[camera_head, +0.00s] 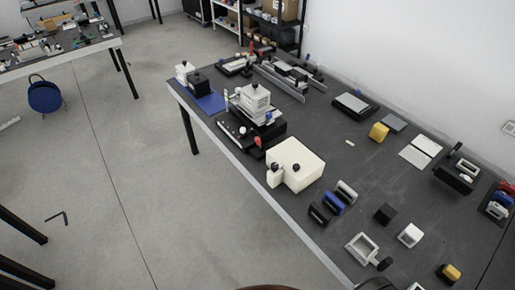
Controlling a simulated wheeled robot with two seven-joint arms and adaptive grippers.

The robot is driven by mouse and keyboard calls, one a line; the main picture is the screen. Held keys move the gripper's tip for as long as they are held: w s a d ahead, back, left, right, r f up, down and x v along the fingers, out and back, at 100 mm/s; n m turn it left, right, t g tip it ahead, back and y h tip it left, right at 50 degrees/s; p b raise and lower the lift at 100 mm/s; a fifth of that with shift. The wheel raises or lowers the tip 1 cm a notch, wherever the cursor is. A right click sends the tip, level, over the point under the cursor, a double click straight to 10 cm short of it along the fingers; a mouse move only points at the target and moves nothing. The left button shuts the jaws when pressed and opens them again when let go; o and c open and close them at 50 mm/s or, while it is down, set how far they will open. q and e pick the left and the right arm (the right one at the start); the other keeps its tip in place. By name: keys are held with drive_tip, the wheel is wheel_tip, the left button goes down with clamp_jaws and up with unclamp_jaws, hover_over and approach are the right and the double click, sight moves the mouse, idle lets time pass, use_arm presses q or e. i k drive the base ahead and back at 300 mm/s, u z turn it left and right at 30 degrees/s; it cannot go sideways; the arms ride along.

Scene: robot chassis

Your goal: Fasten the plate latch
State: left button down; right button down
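Neither of my grippers is in view. I cannot tell for sure which thing is the plate latch. A large white box (299,160) stands near the front edge of the dark table, with a small white piece and black knobs at its front left corner. Behind it, a white stepped block (254,98) sits on a black base (268,130). A dark strip with a red knob (257,141) lies along the edge in front of that base. Whether any latch is open or fastened is too small to tell.
The dark table (330,125) also holds a blue mat (211,103), a white frame with a black knob (361,248), a yellow block (378,132), white plates (415,156) and several small blocks. Bare tabletop lies right of the white box. Another table (60,60) stands at upper left.

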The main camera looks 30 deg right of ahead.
sight(256, 139)
drive_tip(key=z, duration=0.8)
drive_tip(key=i, duration=0.95)
drive_tip(key=z, duration=0.15)
